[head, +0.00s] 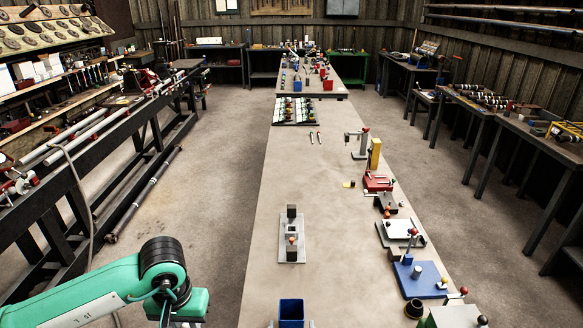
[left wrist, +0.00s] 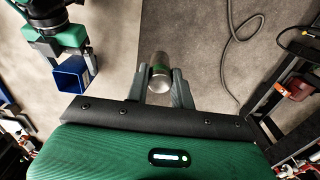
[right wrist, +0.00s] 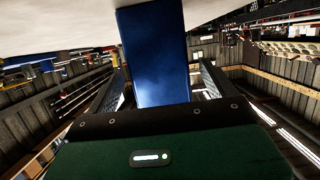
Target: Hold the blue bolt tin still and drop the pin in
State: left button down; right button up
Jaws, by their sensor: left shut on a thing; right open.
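The blue bolt tin (head: 291,309) stands at the near end of the long bench, its open top visible. It shows at the upper left of the left wrist view (left wrist: 72,76). In the right wrist view its blue wall (right wrist: 154,55) stands between the fingers of my right gripper (right wrist: 160,88). That gripper is open, with a finger on each side and gaps beside the wall; its tips (head: 291,323) show at the bottom of the head view.
A metal fixture with dark blocks (head: 291,251) stands on the bench beyond the tin. A blue-based fixture (head: 420,282) and a black cup (head: 414,309) line the bench's right side. The bench top (head: 340,250) between them is clear.

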aim_at(292, 312)
jog(key=shift+x, duration=2.1)
jog(key=shift+c, duration=0.5)
jog(key=c, duration=1.1)
jog(key=o, duration=1)
jog(key=shift+c, duration=0.2)
jog(key=shift+c, duration=0.3)
jog(key=c, duration=0.9)
pick_arm(q)
jog(key=shift+f+b, duration=0.5)
pick_arm(e)
jog(key=shift+s+f, duration=0.1)
jog(key=shift+f, duration=0.1)
